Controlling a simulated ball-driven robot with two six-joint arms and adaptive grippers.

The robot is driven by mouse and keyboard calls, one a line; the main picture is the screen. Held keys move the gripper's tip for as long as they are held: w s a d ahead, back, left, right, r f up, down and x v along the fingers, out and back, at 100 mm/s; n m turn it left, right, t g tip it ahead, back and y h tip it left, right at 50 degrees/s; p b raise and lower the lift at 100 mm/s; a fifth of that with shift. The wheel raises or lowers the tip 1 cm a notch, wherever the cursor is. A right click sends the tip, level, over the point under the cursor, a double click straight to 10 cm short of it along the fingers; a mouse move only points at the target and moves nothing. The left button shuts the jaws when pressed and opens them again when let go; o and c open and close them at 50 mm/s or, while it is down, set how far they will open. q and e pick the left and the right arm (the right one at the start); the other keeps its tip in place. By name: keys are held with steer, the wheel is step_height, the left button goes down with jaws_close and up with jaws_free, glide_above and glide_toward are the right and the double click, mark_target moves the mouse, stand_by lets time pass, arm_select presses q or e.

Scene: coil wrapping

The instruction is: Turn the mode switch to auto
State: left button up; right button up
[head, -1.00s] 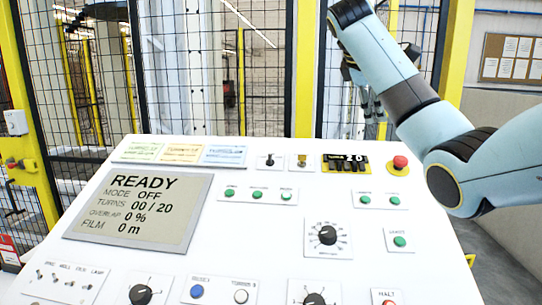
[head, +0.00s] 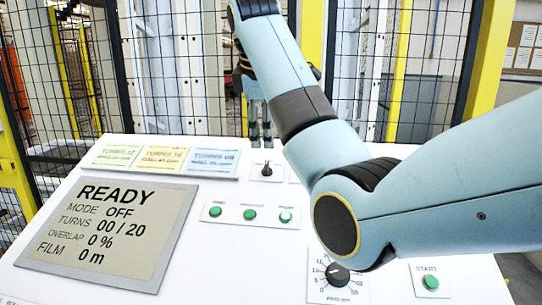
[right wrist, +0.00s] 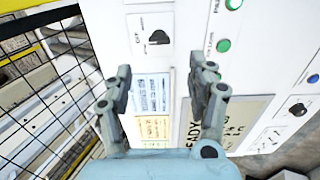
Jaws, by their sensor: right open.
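The mode switch (head: 266,170) is a small black knob on a white plate near the panel's far edge. It also shows in the right wrist view (right wrist: 159,37), just beyond the fingertips. The display (head: 110,232) reads READY, MODE OFF, TURNS 00 / 20. My right gripper (head: 260,138) is open and empty, pointing down behind the switch at the panel's far edge, apart from the knob. In the right wrist view, its two fingers (right wrist: 160,68) are spread with the switch ahead between them. My left gripper is not in view.
Three coloured cards (head: 163,158) lie left of the switch. Green buttons (head: 250,214) sit nearer on the panel, with a dial (head: 337,275) and a start button (head: 430,282) to the right. A mesh fence (head: 170,75) stands behind. My right arm hides the panel's right part.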

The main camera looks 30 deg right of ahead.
glide_above(268, 165)
steer(key=s+a, duration=0.2)
step_height(268, 165, down, 5)
steer(key=x, duration=0.1)
steer(key=p+x, duration=0.1)
steer(key=x, duration=0.3)
steer(key=shift+d+r+p, duration=0.15)
steer(key=shift+d+p, duration=0.1)
steer(key=shift+p, duration=0.05)
steer(key=shift+w, duration=0.1)
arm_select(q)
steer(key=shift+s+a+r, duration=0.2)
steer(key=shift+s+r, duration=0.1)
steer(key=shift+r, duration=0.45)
arm_select(e)
steer(key=shift+f, duration=0.2)
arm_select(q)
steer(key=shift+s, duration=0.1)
arm_select(e)
steer(key=c, duration=0.5)
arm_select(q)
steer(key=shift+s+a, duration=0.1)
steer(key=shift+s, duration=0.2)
arm_select(e)
steer(key=c, duration=0.6)
